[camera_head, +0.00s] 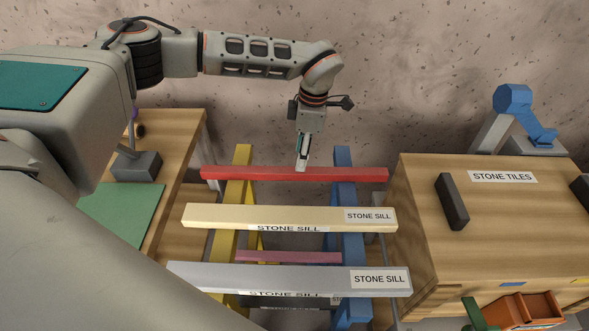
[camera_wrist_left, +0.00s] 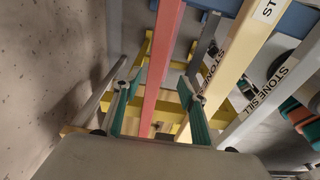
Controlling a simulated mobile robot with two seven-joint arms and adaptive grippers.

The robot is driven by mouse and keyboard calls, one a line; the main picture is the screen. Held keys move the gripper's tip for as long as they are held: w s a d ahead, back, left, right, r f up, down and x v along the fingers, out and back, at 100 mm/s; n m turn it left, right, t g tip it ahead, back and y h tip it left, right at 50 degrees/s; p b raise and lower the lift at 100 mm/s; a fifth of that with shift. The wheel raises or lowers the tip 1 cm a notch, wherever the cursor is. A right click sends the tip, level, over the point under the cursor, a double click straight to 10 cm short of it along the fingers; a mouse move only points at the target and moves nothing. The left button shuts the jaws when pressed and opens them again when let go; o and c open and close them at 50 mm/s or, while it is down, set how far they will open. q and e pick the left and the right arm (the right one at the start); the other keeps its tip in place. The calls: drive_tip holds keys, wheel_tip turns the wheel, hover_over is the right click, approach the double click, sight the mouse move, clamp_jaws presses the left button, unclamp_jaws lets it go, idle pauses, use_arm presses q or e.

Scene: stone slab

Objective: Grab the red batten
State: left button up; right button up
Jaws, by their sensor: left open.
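The red batten (camera_head: 340,174) lies across the yellow trestle (camera_head: 226,245) and the blue trestle (camera_head: 352,245), at the far side of the rack. My left gripper (camera_head: 301,166) points down at the batten's middle, its fingers at or just above the bar. In the left wrist view the red batten (camera_wrist_left: 162,60) runs between the two spread green-sided fingers (camera_wrist_left: 158,100). The left gripper is open, with a gap visible on each side of the batten. Whether a finger touches it cannot be told. My right gripper is not in view.
A cream stone sill (camera_head: 290,216) and a grey stone sill (camera_head: 300,279) lie parallel nearer me. A wooden stone-tiles cabinet (camera_head: 415,200) stands right, with a dark block (camera_head: 452,202) on top. A wooden bench with a green mat (camera_head: 120,213) stands left. The stone wall is behind.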

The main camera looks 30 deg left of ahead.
sight(294, 170)
use_arm(q)
drive_tip(key=f, duration=0.1)
drive_tip(key=a+f, duration=0.1)
drive_tip(key=f, duration=0.3)
drive_tip(key=shift+s+a+p, duration=0.15)
drive_tip(key=shift+a+p, duration=0.2)
drive_tip(key=shift+a, duration=0.05)
drive_tip(key=shift+f, duration=0.55)
clamp_jaws()
